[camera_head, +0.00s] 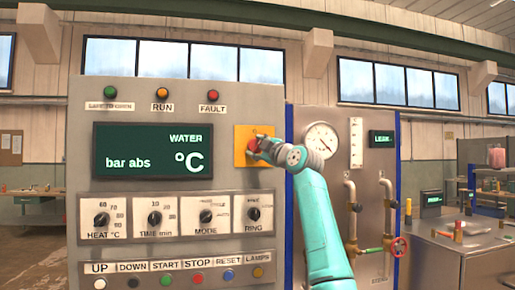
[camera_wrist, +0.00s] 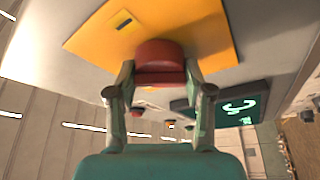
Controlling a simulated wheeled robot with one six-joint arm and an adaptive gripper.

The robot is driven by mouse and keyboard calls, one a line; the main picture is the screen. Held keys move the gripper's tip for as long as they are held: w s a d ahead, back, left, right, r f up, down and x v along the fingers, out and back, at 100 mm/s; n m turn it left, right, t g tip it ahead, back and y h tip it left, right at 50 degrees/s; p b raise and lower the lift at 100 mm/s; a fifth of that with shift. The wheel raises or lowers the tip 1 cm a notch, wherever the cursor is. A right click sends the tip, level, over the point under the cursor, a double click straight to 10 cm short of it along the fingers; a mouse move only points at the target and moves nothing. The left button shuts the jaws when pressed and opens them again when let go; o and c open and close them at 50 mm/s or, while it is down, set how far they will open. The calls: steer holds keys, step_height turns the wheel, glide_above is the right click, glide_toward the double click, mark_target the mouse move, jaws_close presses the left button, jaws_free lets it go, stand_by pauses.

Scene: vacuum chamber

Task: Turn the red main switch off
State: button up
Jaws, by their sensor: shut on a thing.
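The red main switch (camera_head: 253,145) sits on a yellow square plate (camera_head: 240,157) at the right of the grey control panel, beside the display. In the wrist view the red switch knob (camera_wrist: 158,62) stands out from the yellow plate (camera_wrist: 208,38). My gripper (camera_head: 261,148) reaches the switch from the right. In the wrist view my gripper (camera_wrist: 160,76) has one finger on each side of the knob and is shut on it. Part of the switch is hidden behind my gripper in the head view. I cannot read any position marking on the plate.
The dark display (camera_head: 140,151) reads "WATER", "bar abs" and "°C". Knobs and coloured buttons sit below it. A workbench (camera_head: 465,238) stands further right.

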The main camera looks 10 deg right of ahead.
steer(key=n+g, duration=0.1)
steer(key=n, duration=0.2)
steer(key=n+g, duration=0.1)
steer(key=n, duration=0.2)
steer(key=shift+n+g, duration=0.3)
stand_by(0.3)
steer(key=o, duration=1.2)
steer(key=v, duration=1.2)
steer(key=shift+d, duration=0.1)
steer(key=shift+w+f, duration=0.1)
